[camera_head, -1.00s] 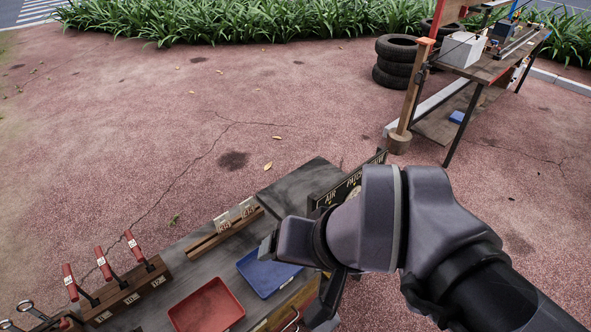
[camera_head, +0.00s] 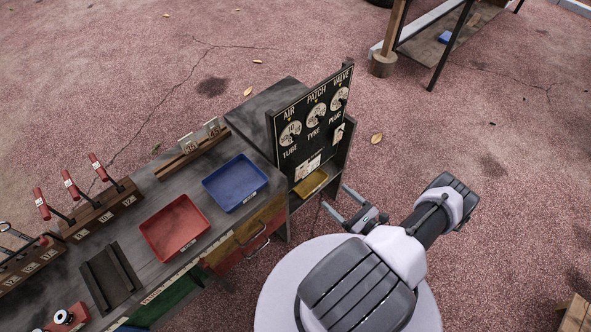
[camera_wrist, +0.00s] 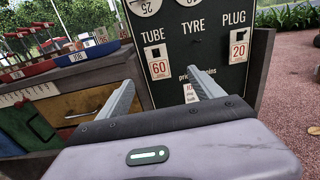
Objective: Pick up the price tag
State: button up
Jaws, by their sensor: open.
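A dark price board (camera_head: 309,116) stands at the bench's right end, lettered AIR, PATCH, VALVE, TUBE, TYRE and PLUG. In the wrist view, a white tag reading 60 (camera_wrist: 158,63) hangs under TUBE and one reading 20 (camera_wrist: 239,47) under PLUG. No such tag shows under TYRE. I cannot tell which is the price tag meant. My gripper (camera_head: 341,201) is open and empty, in front of the board's lower part; its fingers also show in the wrist view (camera_wrist: 160,80).
A red tray (camera_head: 174,227) and a blue tray (camera_head: 235,183) sit on the bench. Red-handled tools stand in a wooden holder (camera_head: 101,208) at left. A yellowish piece (camera_head: 312,184) lies below the board. Open paved ground lies right of the bench.

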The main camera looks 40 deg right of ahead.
aim_at(302, 170)
jog(key=w+b, duration=0.1)
jog(key=w, duration=0.4)
jog(key=w+a+b, duration=0.1)
jog(key=w+b, duration=0.1)
jog(key=w, duration=0.4)
jog(key=w+a+b, duration=0.1)
jog(key=w, duration=0.5)
jog(key=shift+w+f, duration=0.1)
jog(key=shift+f, duration=0.2)
jog(key=c, duration=1.5)
notch_tip(302, 170, up, 8)
jog(key=s+f+p, duration=0.1)
jog(key=p, duration=0.3)
jog(key=shift+c, duration=0.2)
jog(key=s+d+p, duration=0.1)
jog(key=s+p, duration=0.2)
jog(key=s, duration=1.6)
jog(key=shift+d, duration=0.35)
